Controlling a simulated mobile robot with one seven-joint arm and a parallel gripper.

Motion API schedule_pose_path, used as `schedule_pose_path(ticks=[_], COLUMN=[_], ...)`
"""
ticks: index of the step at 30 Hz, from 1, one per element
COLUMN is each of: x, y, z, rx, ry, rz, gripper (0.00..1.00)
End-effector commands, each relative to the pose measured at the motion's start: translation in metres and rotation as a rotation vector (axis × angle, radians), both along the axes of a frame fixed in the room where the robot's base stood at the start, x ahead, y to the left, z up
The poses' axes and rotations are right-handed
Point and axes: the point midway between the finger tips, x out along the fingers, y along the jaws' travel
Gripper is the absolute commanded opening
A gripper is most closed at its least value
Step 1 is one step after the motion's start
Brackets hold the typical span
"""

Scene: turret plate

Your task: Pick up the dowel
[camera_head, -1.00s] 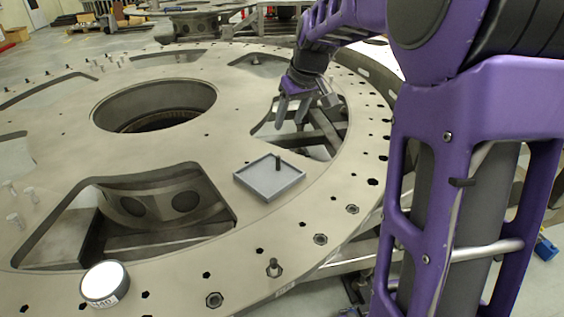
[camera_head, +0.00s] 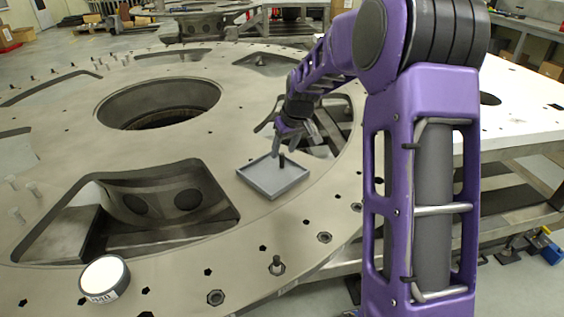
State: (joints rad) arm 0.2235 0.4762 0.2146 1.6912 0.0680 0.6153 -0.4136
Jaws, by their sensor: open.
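The dowel (camera_head: 282,160) is a short dark upright peg in a shallow grey square tray (camera_head: 262,186) on the large turret plate (camera_head: 190,150). My gripper (camera_head: 289,146) is open and points down just above the tray's far side, at the dowel's top. Its fingers look close to the dowel, but I cannot tell whether they are around it or behind it. Nothing is held.
A white-topped round canister (camera_head: 104,277) stands at the plate's front left. A bolt (camera_head: 276,264) stands upright near the front rim. Several large cutouts and a round central opening (camera_head: 158,103) break the plate's surface.

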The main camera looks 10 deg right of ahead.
Motion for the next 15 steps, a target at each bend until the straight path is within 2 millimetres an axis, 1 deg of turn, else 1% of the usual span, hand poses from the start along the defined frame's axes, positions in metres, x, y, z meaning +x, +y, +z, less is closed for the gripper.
schedule_pose_path(ticks=[1, 6, 14, 15], x=[0.003, 0.012, 0.013, 0.013], y=[0.001, 0.003, 0.003, 0.003], z=[-0.011, -0.028, -0.03, -0.03], rx=[0.001, 0.0, 0.0, 0.0], ry=[0.004, 0.002, 0.001, 0.001], rz=[0.001, 0.0, 0.0, 0.0], gripper=[0.54, 0.54, 0.54, 0.52])
